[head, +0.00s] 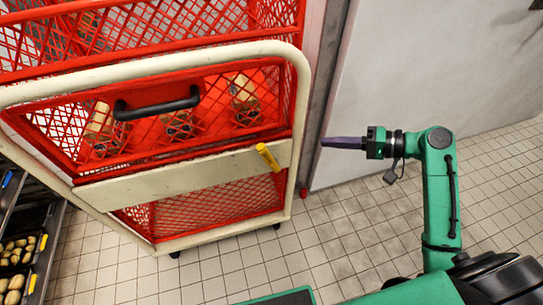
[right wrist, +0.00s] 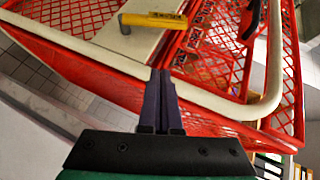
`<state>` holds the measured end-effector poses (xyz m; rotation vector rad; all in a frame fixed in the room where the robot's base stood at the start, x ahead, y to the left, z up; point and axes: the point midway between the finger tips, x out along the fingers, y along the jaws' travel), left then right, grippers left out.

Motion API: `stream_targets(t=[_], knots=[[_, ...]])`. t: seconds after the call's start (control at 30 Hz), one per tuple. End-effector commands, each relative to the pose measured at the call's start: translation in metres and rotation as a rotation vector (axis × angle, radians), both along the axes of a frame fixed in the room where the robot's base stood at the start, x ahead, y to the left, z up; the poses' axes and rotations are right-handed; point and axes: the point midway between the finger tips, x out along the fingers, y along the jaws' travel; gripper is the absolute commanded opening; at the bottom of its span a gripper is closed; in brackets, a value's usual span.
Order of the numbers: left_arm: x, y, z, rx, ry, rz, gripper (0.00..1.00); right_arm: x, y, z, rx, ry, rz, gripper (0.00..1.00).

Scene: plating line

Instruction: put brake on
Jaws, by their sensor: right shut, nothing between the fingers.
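A red mesh cart (head: 200,209) with a cream tubular frame stands at the left of the head view. A short yellow lever (head: 268,157), which looks like the brake, sits on the cart's cream cross panel (head: 190,172) near its right end. It also shows in the right wrist view (right wrist: 153,21), lying across the cream panel beyond the fingers. My right gripper (head: 323,142) is shut and empty, its dark purple fingers pointing left, to the right of the lever and apart from it. The shut fingers (right wrist: 161,76) also show in the wrist view. My left gripper is not in view.
The cart's black handle (head: 156,104) is above the lever, and wrapped goods sit behind the mesh. A grey wall (head: 430,65) stands behind my right arm. Trays of round yellowish items (head: 18,250) are at the lower left. Tiled floor (head: 345,225) is clear right of the cart.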

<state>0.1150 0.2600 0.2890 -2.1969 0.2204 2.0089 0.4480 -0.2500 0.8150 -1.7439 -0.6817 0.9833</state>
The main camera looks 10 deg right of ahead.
Motion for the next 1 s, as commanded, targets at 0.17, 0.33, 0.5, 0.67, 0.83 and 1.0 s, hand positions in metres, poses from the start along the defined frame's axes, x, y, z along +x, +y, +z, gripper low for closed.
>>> stream_targets(t=[0.17, 0.33, 0.5, 0.67, 0.83, 1.0], knots=[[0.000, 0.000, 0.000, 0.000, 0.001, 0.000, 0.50, -0.003, 0.003, 0.007, 0.002, -0.010, 0.019, 0.00], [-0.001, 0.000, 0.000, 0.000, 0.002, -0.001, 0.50, -0.002, 0.004, 0.006, 0.002, -0.010, 0.018, 0.00], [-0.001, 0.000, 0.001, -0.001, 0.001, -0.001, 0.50, 0.006, 0.018, 0.001, 0.005, -0.008, 0.019, 0.00], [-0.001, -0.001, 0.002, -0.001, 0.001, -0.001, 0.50, 0.023, 0.046, -0.009, 0.005, -0.009, 0.020, 0.00], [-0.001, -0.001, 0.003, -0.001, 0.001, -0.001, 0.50, 0.043, 0.076, -0.020, 0.006, -0.010, 0.018, 0.00], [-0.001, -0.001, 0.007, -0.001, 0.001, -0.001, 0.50, 0.042, 0.105, -0.031, 0.004, -0.008, 0.018, 0.00]])
